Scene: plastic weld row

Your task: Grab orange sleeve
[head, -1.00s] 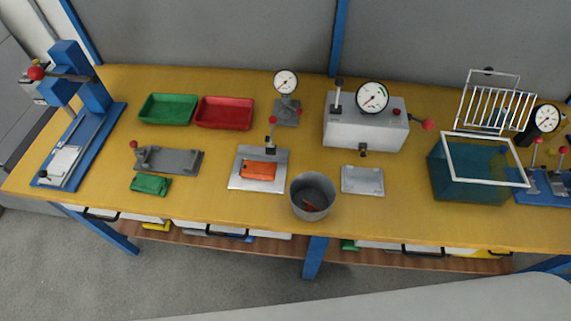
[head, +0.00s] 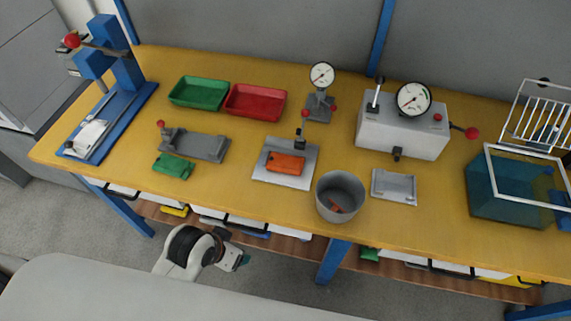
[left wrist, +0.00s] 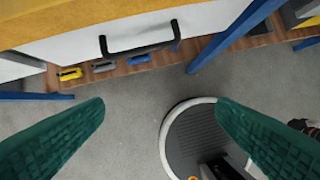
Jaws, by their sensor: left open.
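An orange sleeve (head: 285,163) lies on a grey plate fixture (head: 268,176) with a small red-knobbed clamp near the middle of the bench. The sleeve is not seen there. My right gripper is not in view.
A green tray (head: 200,93) and a red tray (head: 256,102) stand behind. A green sleeve (head: 173,166) lies by a grey fixture at left. A gauge box (head: 402,130) and a teal tank (head: 508,195) are to the right. Drawers and a blue leg sit under the front edge.

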